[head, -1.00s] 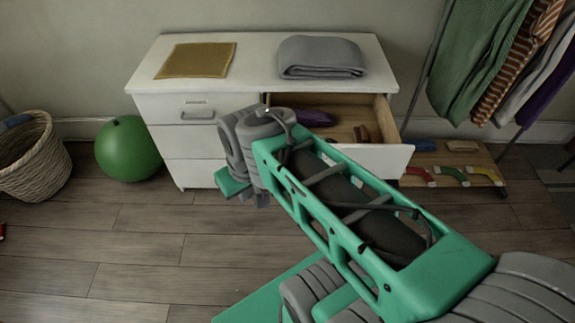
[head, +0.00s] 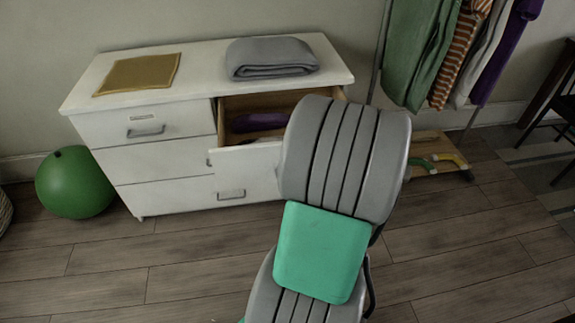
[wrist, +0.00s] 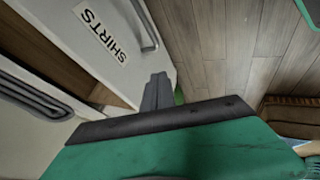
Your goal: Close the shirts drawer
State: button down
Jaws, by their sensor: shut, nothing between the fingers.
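The shirts drawer (head: 243,160) is the open top right drawer of the white dresser (head: 130,87). A purple folded garment (head: 262,121) lies inside it, and my arm hides its right part in the head view. In the wrist view, the drawer's white front (wrist: 118,62) carries a "SHIRTS" label (wrist: 100,32) and a grey handle (wrist: 146,25). My gripper (wrist: 158,90) is shut and empty, close to the drawer front; contact cannot be told. My arm hides the gripper in the head view.
A grey folded cloth (head: 270,58) and a mustard cloth (head: 140,73) lie on the dresser. A green ball (head: 73,183) is at its left. Hanging clothes (head: 440,45) and a low wooden shelf (head: 432,148) are at the right. The floor in front is clear.

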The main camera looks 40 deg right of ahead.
aim_at(268, 166)
jog(key=w+f, duration=0.1)
jog(key=w, duration=0.1)
jog(key=w+d+f, duration=0.1)
jog(key=w, duration=0.1)
jog(key=w+d+f, duration=0.1)
jog(key=w+f, duration=0.1)
jog(key=shift+w, duration=0.2)
